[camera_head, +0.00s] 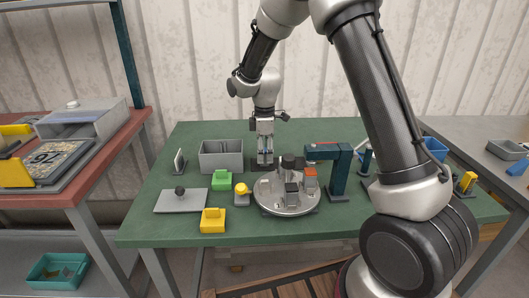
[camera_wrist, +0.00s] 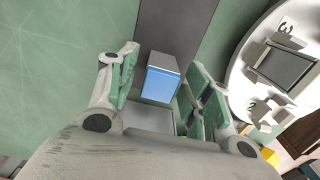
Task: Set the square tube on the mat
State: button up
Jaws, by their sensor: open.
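My gripper (camera_head: 264,150) points down at the back middle of the green table. In the wrist view my gripper (camera_wrist: 163,80) is open, one finger on each side of a small box-shaped piece with a grey side and a blue face, which looks like the square tube (camera_wrist: 163,76). A gap shows between it and the fingers. It appears to be on or just above a dark grey strip, which looks like the mat (camera_wrist: 176,28). Whether it touches the mat is hard to tell. In the head view the tube cannot be made out clearly at the gripper.
A round turntable (camera_head: 270,203) with several blocks stands close in front, right of the gripper. A grey bin (camera_head: 220,153) is just left. A teal post (camera_head: 340,172) stands right. Green (camera_head: 222,180) and yellow (camera_head: 213,222) pieces and a grey plate (camera_head: 180,203) lie left and front.

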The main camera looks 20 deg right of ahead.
notch_tip(320, 180, up, 12)
jog(key=s+d+r+m+t, duration=0.2)
jog(key=s+d+r+m, duration=0.65)
jog(key=s, duration=0.45)
jog(key=s+d+m+t, duration=0.1)
jog(key=s+d+m, duration=0.2)
jog(key=s, duration=0.6)
jog(key=s+d+r+m+t, duration=0.1)
jog(key=s+d+m, duration=0.3)
jog(key=s, duration=0.6)
jog(key=shift+s+d, duration=0.15)
jog(key=shift+d, duration=0.05)
